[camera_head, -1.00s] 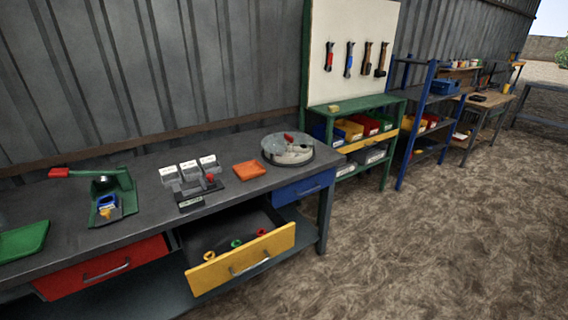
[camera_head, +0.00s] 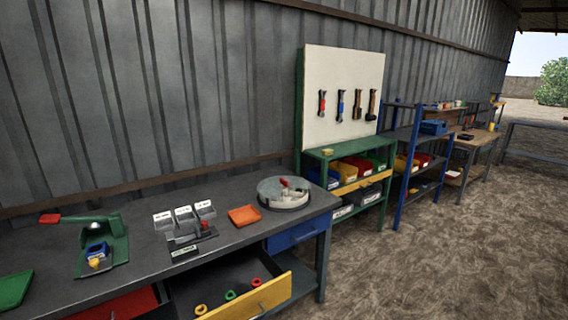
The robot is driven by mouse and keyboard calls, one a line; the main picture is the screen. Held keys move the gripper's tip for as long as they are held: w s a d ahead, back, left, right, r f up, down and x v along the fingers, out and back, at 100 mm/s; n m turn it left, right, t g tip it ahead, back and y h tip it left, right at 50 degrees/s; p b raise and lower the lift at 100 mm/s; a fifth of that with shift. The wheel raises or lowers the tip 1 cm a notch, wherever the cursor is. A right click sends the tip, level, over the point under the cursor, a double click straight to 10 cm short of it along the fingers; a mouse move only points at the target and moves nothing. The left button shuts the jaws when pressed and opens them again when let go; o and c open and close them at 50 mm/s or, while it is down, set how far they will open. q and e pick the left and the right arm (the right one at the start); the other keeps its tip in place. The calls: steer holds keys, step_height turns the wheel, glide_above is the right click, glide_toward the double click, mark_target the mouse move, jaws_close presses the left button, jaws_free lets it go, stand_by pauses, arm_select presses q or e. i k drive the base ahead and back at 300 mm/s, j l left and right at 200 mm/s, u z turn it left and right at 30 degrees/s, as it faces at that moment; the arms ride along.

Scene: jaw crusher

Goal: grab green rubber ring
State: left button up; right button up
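The green rubber ring (camera_head: 231,295) lies in the open drawer with the yellow front (camera_head: 252,300), under the workbench top. A yellow ring (camera_head: 201,309) lies to its left and a red ring (camera_head: 256,282) to its right, both apart from it. Neither of my grippers shows in the head view.
The dark workbench (camera_head: 225,237) carries a green jaw crusher (camera_head: 103,243), small labelled bins (camera_head: 184,215), an orange tray (camera_head: 243,215) and a round glass-topped device (camera_head: 284,192). A red drawer (camera_head: 118,304) is partly open at left. Dirt floor (camera_head: 420,260) is free at right.

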mark_target(232, 293)
steer(key=i+j+u, duration=0.1)
steer(key=j+u, duration=0.3)
steer(key=i+j+u, duration=0.2)
steer(key=j+u, duration=0.15)
steer(key=i+j+u, duration=0.2)
steer(key=j+u, duration=0.2)
steer(key=z, duration=1.3)
